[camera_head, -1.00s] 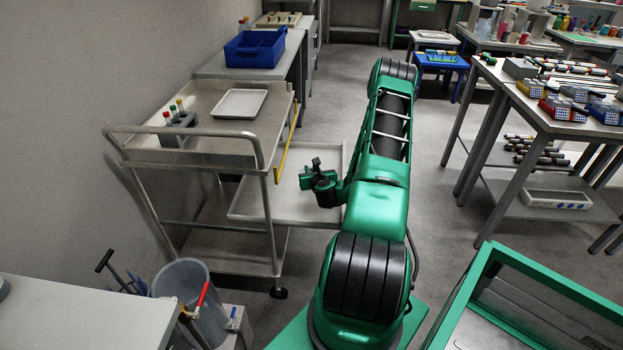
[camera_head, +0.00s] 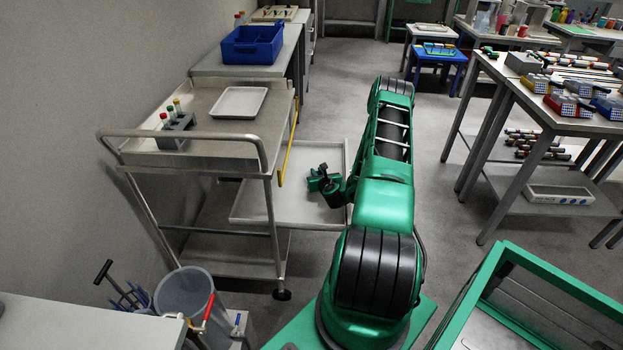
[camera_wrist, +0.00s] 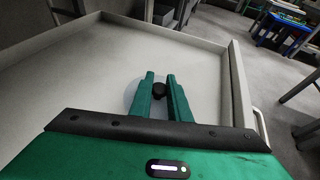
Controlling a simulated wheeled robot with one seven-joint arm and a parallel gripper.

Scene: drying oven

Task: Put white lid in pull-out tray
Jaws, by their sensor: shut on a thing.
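The pull-out tray (camera_head: 262,208) is a pale, shallow, walled tray pulled out from the steel cart's side at mid height. My gripper (camera_head: 322,180) is over the tray near its right side. In the wrist view my gripper (camera_wrist: 159,80) has its two green fingers closed around a black knob (camera_wrist: 159,91). A pale round edge of the white lid (camera_wrist: 131,93) shows faintly beside the fingers, inside the tray walls; most of it is hidden. I cannot tell whether the lid touches the tray floor. The lid is not discernible in the head view.
The steel cart (camera_head: 205,158) carries a white dish (camera_head: 239,102) and a rack of capped tubes (camera_head: 175,130). Its yellow bar (camera_head: 288,150) runs above the pull-out tray. A grey bucket (camera_head: 185,293) stands in front. Open floor lies right of my arm, before the tables.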

